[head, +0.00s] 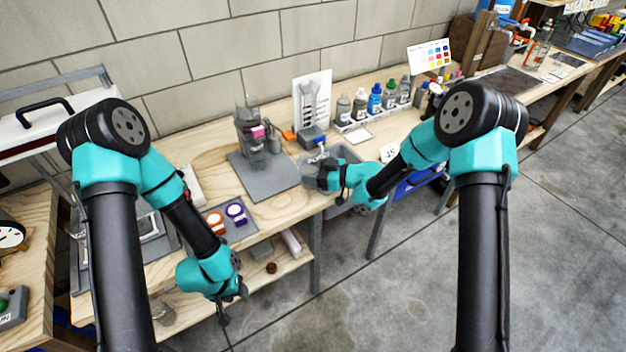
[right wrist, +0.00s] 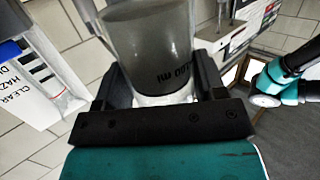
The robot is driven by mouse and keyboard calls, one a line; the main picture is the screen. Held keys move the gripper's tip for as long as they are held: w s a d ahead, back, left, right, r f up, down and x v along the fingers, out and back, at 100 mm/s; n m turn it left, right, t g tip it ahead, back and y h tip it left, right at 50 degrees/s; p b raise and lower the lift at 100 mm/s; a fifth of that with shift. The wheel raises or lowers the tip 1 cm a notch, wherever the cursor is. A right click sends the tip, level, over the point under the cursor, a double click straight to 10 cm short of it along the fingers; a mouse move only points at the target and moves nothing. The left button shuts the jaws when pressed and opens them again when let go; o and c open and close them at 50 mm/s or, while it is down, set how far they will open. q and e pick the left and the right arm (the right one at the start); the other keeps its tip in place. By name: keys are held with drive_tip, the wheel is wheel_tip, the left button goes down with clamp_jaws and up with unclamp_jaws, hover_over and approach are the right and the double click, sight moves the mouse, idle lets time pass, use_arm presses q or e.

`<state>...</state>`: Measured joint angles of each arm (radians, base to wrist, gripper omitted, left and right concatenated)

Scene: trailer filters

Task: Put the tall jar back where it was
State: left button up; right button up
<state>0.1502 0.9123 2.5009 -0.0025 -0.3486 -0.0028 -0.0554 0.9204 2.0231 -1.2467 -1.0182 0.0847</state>
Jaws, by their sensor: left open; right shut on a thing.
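My right gripper (head: 318,180) is shut on a clear, greyish jar, which fills the top of the right wrist view (right wrist: 150,45) between the two fingers. Dark lettering ending in "ml" shows on its wall. In the head view the jar is small and hard to make out, held above the bench's front edge beside the grey sink (head: 345,153). My left gripper (head: 224,316) is open and empty, pointing down in front of the lower shelf. A clear glass vessel (head: 163,313) stands on that shelf at the left.
A grey machine (head: 250,128) stands on a grey mat (head: 262,178) left of the sink. Bottles (head: 375,100) stand in a row behind the sink. The mat's front part is clear.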

drive_tip(key=shift+f, duration=1.75)
drive_tip(key=shift+f, duration=0.1)
drive_tip(key=o, duration=1.2)
drive_tip(key=shift+d, duration=0.1)
drive_tip(key=v, duration=1.2)
drive_tip(key=shift+s, duration=0.1)
